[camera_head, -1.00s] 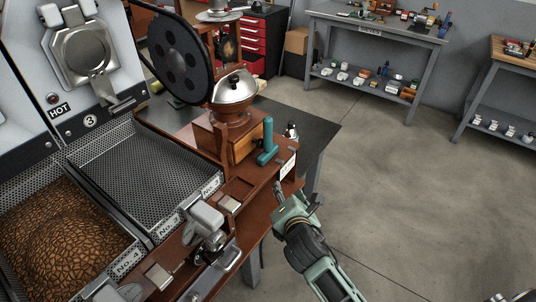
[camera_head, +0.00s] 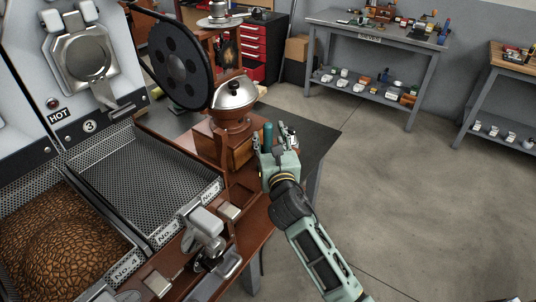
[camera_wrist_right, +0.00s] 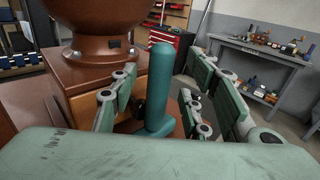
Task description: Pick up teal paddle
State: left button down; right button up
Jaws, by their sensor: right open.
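The teal paddle (camera_head: 268,136) stands upright beside the wooden box of the brown grinder (camera_head: 232,121) on the bench. In the right wrist view the paddle (camera_wrist_right: 160,88) rises between the two fingers of my right gripper (camera_wrist_right: 155,105). The fingers are open, one on each side of the paddle, with gaps showing. In the head view my right gripper (camera_head: 273,148) hides the paddle's lower part. I cannot tell whether either finger touches it. My left gripper is not in view.
Perforated cooling trays, one holding brown beans (camera_head: 60,235), lie at the left. A metal-handled mechanism (camera_head: 207,222) stands near the bench front. A grey shelf table (camera_head: 375,35) and a red tool cabinet (camera_head: 262,45) stand behind. The floor at right is open.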

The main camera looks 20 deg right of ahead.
jog(key=shift+w+d, duration=0.1)
jog(key=shift+w, duration=0.95)
grip_shut()
